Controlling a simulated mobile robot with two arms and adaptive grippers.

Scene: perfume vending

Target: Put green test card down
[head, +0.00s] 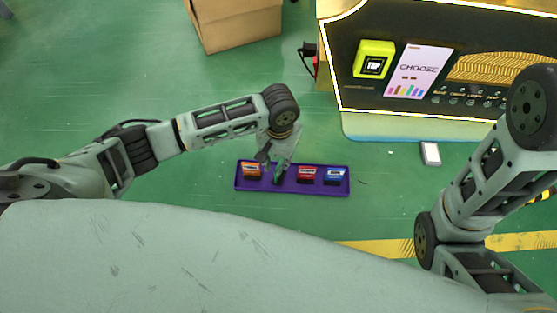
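The purple tray (293,190) lies on the green floor area in the middle of the head view. My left gripper (272,167) points down over its left half, between the orange card and the red card. A small dark green patch (279,178) shows under the gripper at the tray and may be the green test card, mostly hidden by the fingers. I cannot tell whether the fingers are shut on it or apart. My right gripper is out of view; only the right arm shows, at the right.
An orange card (251,169), a red card (307,173) and a blue card (334,175) stand in the tray. A dark vending machine (365,98) stands at the upper right. A small white device (430,153) lies before it. A cardboard box (235,25) is at the top.

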